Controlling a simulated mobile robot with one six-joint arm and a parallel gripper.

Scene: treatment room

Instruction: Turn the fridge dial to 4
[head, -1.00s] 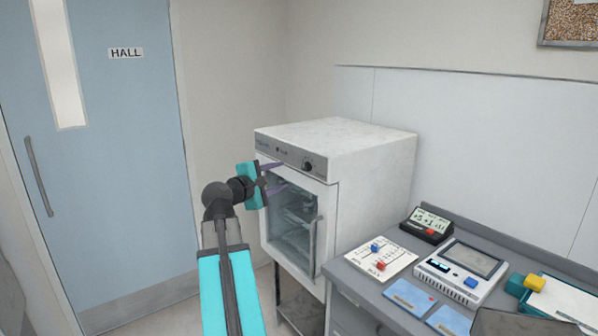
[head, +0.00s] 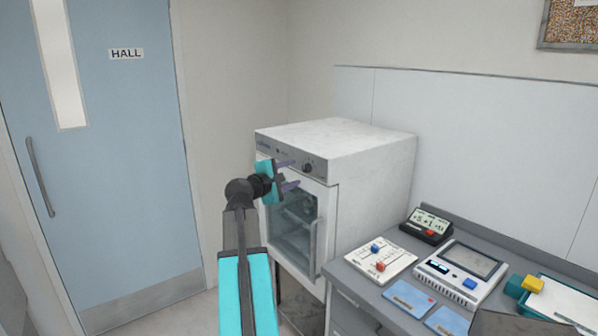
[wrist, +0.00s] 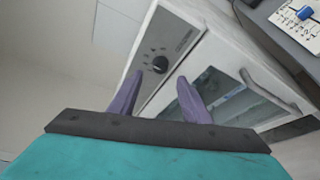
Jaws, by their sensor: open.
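The small white fridge (head: 360,150) stands beyond the desk, its glass door (head: 292,220) closed. Its black dial (head: 308,167) sits on the grey panel above the door. The dial (wrist: 160,64) also shows in the wrist view, with marks around it, too small to read the setting. My gripper (head: 291,175) is open and empty in front of the panel, left of the dial in the head view. In the wrist view its two purple fingers (wrist: 158,92) are apart, with the dial beyond their tips, not touched.
A grey desk (head: 350,282) at the right holds a white board with red and blue knobs (head: 381,258), a black display (head: 426,225), a grey device (head: 460,273) and blue cards (head: 410,297). The fridge door handle (head: 318,240) sticks out below the panel. A blue door (head: 120,180) is at the left.

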